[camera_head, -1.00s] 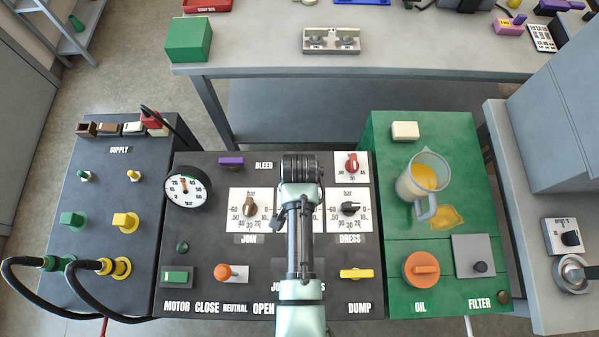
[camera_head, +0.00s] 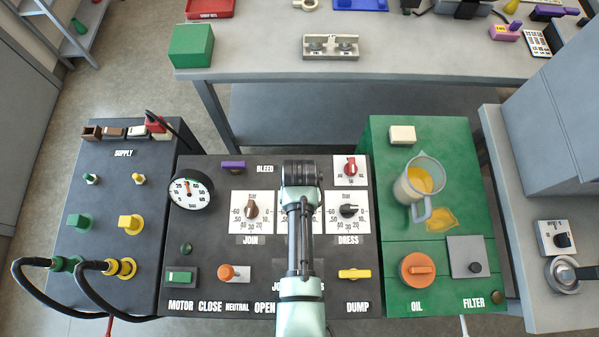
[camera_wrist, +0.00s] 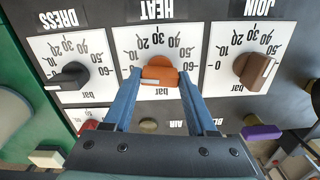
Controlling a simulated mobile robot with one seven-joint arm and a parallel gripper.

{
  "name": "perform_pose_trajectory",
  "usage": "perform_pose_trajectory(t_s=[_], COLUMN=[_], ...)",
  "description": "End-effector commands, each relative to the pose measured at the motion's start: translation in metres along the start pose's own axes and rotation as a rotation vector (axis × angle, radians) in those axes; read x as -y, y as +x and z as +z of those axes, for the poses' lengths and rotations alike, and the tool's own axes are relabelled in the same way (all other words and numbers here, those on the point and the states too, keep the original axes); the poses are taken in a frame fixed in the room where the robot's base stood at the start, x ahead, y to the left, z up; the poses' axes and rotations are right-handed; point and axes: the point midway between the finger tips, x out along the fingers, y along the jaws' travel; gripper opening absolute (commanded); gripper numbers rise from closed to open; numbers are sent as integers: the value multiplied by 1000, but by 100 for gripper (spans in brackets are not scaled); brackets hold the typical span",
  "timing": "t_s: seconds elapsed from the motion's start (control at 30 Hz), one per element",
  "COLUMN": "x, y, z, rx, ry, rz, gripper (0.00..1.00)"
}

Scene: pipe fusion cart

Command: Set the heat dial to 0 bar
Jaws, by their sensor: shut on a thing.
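The heat dial has an orange knob (camera_wrist: 160,75) on a white plate (camera_wrist: 127,38) in the middle of the wrist view, where the picture is upside down. Its scale shows 10 to 50 around the knob; the ends of the scale are partly covered. My gripper (camera_wrist: 159,80) is shut on this knob, one blue finger on each side. A pale line shows on the knob's near face, but I cannot tell which number it marks. In the head view my arm and gripper (camera_head: 301,190) hide the knob; only strips of its plate show.
The dark dress dial (camera_wrist: 70,76) and brown join dial (camera_wrist: 255,70) flank the heat dial closely. A purple bleed switch (camera_head: 232,166) and a pressure gauge (camera_head: 190,189) are on the same panel. A green oil panel (camera_head: 392,158) is at its right.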

Motion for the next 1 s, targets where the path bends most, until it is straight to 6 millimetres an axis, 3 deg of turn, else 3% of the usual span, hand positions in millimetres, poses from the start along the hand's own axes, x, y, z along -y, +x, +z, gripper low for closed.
perform_pose_trajectory(t_s=[0.3, 0.83, 0.87, 1.0], x=[0, 0, 0, 0], y=[-1, -1, -1, -1], z=[-2, -2, -2, -2], rx=[-3, -5, -5, -4], ry=[-136, -167, -167, -166], rz=[1, 1, 1, 0], gripper=[2, 2, 59, 84])
